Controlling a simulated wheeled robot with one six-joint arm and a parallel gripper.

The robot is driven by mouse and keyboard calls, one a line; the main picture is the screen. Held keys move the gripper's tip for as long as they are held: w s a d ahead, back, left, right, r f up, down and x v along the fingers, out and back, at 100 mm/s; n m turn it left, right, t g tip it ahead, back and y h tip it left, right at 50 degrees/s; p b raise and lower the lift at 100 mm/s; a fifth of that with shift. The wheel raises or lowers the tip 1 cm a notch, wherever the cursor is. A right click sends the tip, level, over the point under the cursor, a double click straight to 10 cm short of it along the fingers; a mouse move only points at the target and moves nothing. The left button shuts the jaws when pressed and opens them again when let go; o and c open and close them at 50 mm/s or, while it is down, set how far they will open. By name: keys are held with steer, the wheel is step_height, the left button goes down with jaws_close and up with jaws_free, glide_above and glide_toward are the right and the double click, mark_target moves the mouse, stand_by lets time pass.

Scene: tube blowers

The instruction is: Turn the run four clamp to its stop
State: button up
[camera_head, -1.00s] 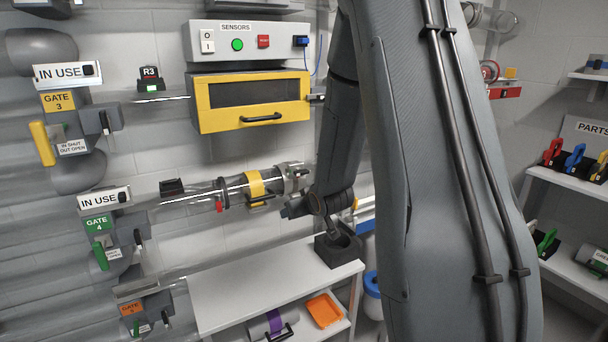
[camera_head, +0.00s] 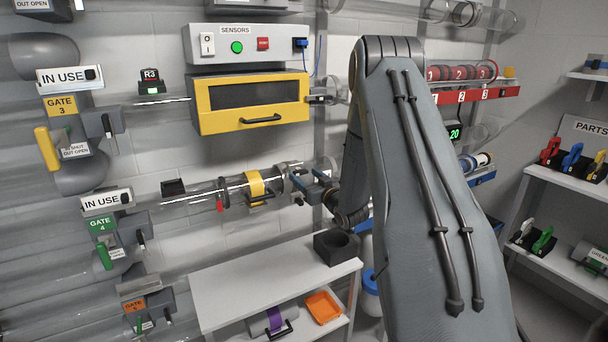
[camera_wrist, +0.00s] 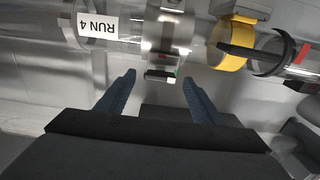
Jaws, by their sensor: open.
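The run four clamp (camera_head: 290,172) is a metal band around the clear horizontal pipe, right of a yellow band (camera_head: 256,185). In the wrist view, which is upside down, the clamp (camera_wrist: 168,38) lies just beyond the fingertips, with the RUN 4 label (camera_wrist: 98,25) to its left. A small dark tab with green and red marks (camera_wrist: 160,75) hangs from the clamp, between the fingertips in the picture. My gripper (camera_wrist: 158,79) is open with nothing held. In the head view my gripper (camera_head: 308,180) points left, close to the clamp; whether it touches cannot be told.
A white table (camera_head: 235,280) with a dark block (camera_head: 336,247) stands below the pipe. The yellow-framed sensor box (camera_head: 250,103) is above it. Gate 4 (camera_head: 103,225) is to the left. Parts shelves (camera_head: 560,185) stand at the right.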

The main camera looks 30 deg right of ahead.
steer(key=shift+w, duration=0.95)
steer(key=shift+c, duration=0.4)
steer(key=c, duration=1)
steer(key=shift+o, duration=0.2)
